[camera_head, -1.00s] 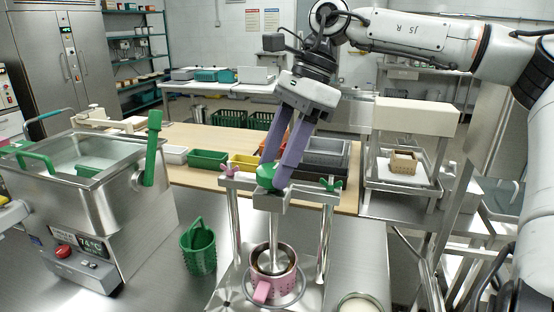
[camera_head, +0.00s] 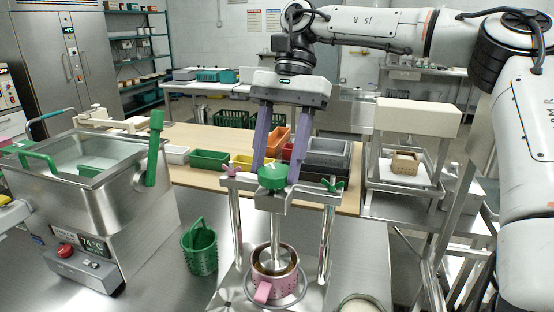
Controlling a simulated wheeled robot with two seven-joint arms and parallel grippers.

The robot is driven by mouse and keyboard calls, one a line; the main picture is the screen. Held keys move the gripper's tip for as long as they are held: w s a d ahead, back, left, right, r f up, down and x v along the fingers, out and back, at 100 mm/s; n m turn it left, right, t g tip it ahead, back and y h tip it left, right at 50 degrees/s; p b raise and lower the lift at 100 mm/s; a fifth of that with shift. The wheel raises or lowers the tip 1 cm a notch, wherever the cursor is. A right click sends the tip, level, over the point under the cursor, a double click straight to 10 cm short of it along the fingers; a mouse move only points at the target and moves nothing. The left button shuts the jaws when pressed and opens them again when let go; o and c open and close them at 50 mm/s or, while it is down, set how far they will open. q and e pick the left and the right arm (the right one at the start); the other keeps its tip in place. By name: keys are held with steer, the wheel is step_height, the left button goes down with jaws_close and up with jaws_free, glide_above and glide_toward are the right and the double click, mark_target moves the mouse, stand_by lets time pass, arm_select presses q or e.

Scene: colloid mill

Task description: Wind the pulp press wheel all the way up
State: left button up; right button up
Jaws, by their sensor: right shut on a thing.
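The green press wheel (camera_head: 272,178) sits on top of the metal pulp press frame (camera_head: 285,199), above its crossbar. A pink cup (camera_head: 265,291) stands under the press, and the plunger's lower end is inside it. My right gripper (camera_head: 275,174) points down from above, its two purple fingers on either side of the wheel, shut on it. The fingertips partly hide the wheel's edges. My left gripper is not in view.
A steel water bath (camera_head: 70,210) with a green lever stands at left, and a green basket (camera_head: 199,252) left of the press. Several coloured bins, one being green (camera_head: 209,160), lie behind on the wooden table. A metal rack (camera_head: 403,195) stands at right.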

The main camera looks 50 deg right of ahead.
stand_by(0.5)
steer(key=o, duration=1)
steer(key=shift+o, duration=0.2)
steer(key=v, duration=1)
steer(key=shift+d, duration=0.15)
steer(key=shift+w, duration=0.1)
